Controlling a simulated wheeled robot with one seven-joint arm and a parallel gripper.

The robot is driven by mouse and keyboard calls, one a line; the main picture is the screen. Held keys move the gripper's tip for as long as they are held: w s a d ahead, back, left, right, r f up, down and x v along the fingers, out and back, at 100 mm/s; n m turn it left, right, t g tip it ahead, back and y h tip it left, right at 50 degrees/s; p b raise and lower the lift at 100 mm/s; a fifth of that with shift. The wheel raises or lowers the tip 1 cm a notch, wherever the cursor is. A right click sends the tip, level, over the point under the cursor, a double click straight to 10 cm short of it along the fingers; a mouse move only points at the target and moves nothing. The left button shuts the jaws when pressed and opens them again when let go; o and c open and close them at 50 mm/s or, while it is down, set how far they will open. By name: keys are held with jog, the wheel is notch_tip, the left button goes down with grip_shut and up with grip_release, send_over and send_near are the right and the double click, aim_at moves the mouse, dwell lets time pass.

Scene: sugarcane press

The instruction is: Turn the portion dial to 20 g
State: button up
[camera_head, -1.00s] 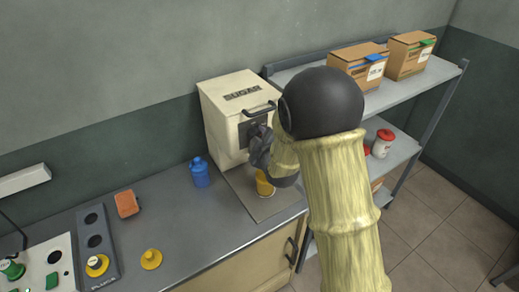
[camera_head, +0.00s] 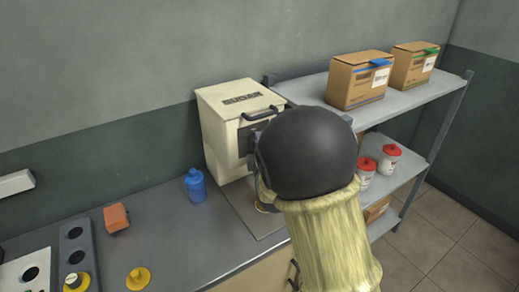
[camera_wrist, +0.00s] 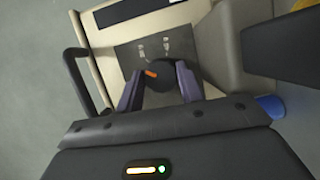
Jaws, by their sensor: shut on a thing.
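The cream sugar dispenser (camera_head: 216,125) stands against the wall on the counter, with a dark handle on its lid. In the wrist view its dark front panel (camera_wrist: 140,46) carries the round black portion dial (camera_wrist: 158,80) with an orange pointer mark. Small labels above the dial are too blurred to read. My gripper (camera_wrist: 158,92) is shut on the dial, one finger on each side of it. In the head view my arm hides the dial and most of the gripper. A yellow cup (camera_head: 266,207) under the dispenser is mostly hidden.
A blue bottle (camera_head: 195,186) stands left of the dispenser. An orange block (camera_head: 116,218) and a yellow lid-like piece (camera_head: 138,278) lie further left. A shelf (camera_head: 412,97) with cartons (camera_head: 359,80) and red-lidded jars (camera_head: 389,159) is at right.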

dwell(0.3)
jog(key=o, duration=1)
jog(key=shift+s, duration=0.15)
jog(key=b+v, duration=1)
jog(key=v, duration=0.7)
